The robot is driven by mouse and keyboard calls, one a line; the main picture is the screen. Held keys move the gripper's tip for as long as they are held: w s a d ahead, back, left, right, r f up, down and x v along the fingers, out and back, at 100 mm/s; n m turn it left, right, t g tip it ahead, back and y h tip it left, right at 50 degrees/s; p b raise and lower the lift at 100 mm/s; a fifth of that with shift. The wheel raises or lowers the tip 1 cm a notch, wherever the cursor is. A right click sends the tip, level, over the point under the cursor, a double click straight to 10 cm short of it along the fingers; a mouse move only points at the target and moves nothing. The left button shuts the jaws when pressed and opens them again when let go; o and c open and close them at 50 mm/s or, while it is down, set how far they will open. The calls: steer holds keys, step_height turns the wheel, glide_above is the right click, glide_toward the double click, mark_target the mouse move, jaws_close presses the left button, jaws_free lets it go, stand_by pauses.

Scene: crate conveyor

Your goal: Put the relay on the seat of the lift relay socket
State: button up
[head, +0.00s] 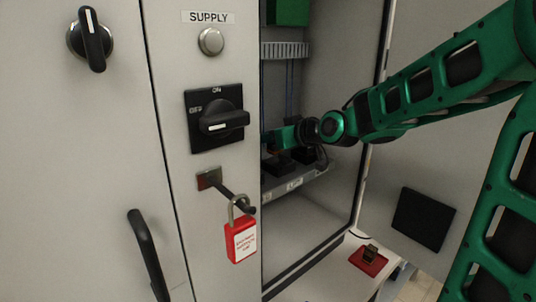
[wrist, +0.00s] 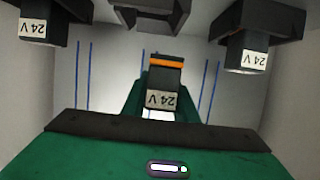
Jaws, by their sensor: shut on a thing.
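My gripper (wrist: 162,95) is shut on a relay (wrist: 164,80), a dark block with an orange band and a 24 V label that reads upside down in the wrist view. In that view a dark socket (wrist: 150,15) between two others shows no relay on it, and the held relay is apart from it. I take it for the lift relay socket, though its name cannot be read here. In the head view my gripper (head: 284,138) is inside the open cabinet, just above dark sockets (head: 277,166) on a rail. The held relay is mostly hidden there.
Relays labelled 24 V sit on the sockets to the left (wrist: 42,22) and right (wrist: 250,52). The cabinet's SUPPLY panel (head: 210,120) stands left of the opening. A red padlock (head: 242,241) hangs on it. A red tray (head: 367,267) with a small dark block lies lower right.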

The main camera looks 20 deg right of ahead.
mark_target(271, 151)
steer(key=shift+w+d+f, duration=0.7)
steer(key=shift+w+d, duration=0.15)
steer(key=shift+d, duration=0.1)
step_height(271, 151, down, 4)
steer(key=shift+f, duration=0.1)
steer(key=o, duration=1.1)
steer(key=shift+c, duration=0.2)
